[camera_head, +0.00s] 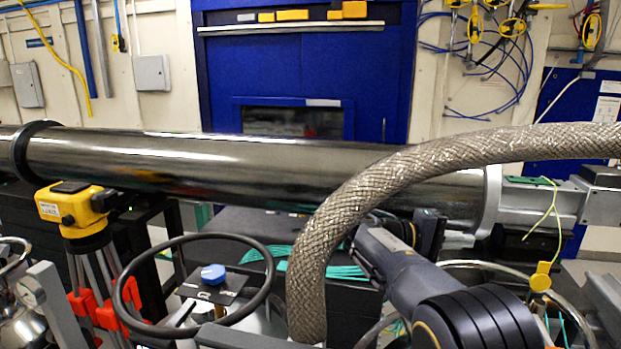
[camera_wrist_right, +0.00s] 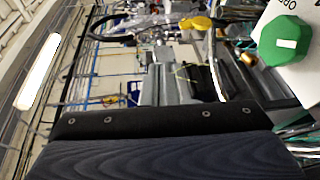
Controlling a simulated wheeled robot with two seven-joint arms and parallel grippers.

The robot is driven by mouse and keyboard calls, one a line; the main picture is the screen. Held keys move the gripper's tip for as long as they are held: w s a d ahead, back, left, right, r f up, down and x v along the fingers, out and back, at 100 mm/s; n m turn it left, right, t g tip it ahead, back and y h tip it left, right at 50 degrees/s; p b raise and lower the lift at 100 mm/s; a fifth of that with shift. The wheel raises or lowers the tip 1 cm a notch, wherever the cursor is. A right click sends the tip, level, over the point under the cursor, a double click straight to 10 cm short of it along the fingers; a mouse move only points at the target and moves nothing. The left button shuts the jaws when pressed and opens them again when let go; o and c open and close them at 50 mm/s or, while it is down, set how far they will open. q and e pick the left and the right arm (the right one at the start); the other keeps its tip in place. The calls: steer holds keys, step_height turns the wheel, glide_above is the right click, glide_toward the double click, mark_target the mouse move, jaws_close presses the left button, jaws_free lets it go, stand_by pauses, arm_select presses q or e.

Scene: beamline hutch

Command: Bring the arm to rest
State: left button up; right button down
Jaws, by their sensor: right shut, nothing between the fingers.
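My right arm comes in from the bottom right in the head view. Its dark right gripper (camera_head: 430,230) is in front of the long metal beam pipe (camera_head: 250,165), just right of the braided hose (camera_head: 345,215), which hides part of this area. Whether it touches the pipe I cannot tell. In the right wrist view the shut, empty gripper (camera_wrist_right: 160,125) fills the bottom as a dark block with several bolts. My left gripper is not in view.
A yellow instrument (camera_head: 75,208) stands on a tripod at the left. A black ring (camera_head: 200,237) surrounds a blue knob (camera_head: 213,274). A yellow tag (camera_head: 541,277) hangs at the right. In the wrist view a green knob (camera_wrist_right: 286,40) is at the upper right.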

steer(key=s+d+f+y, duration=0.3)
steer(key=s+f, duration=0.1)
steer(key=s+d+f+g+y, duration=0.1)
steer(key=s+d+f+y, duration=0.2)
steer(key=s+d+f, duration=0.1)
steer(key=shift+d+y, duration=0.15)
steer(key=shift+y, duration=0.15)
steer(key=s+a+f+m+t+y, duration=0.1)
steer(key=s+a+f+t+y, duration=0.15)
steer(key=s+a+y, duration=0.45)
steer(key=s+a+f+m+t+y, duration=0.1)
steer(key=s+a+f+y, duration=0.2)
steer(key=s, duration=0.7)
steer(key=s+a+f+m+t+y, duration=0.1)
steer(key=s+a+f+t+y, duration=0.2)
steer(key=s+a, duration=0.45)
step_height(320, 180, down, 10)
steer(key=s+d+g+b, duration=0.1)
steer(key=b, duration=0.9)
steer(key=shift+s+d+f+m+y, duration=0.15)
steer(key=shift+m+y, duration=0.15)
steer(key=shift+y, duration=0.1)
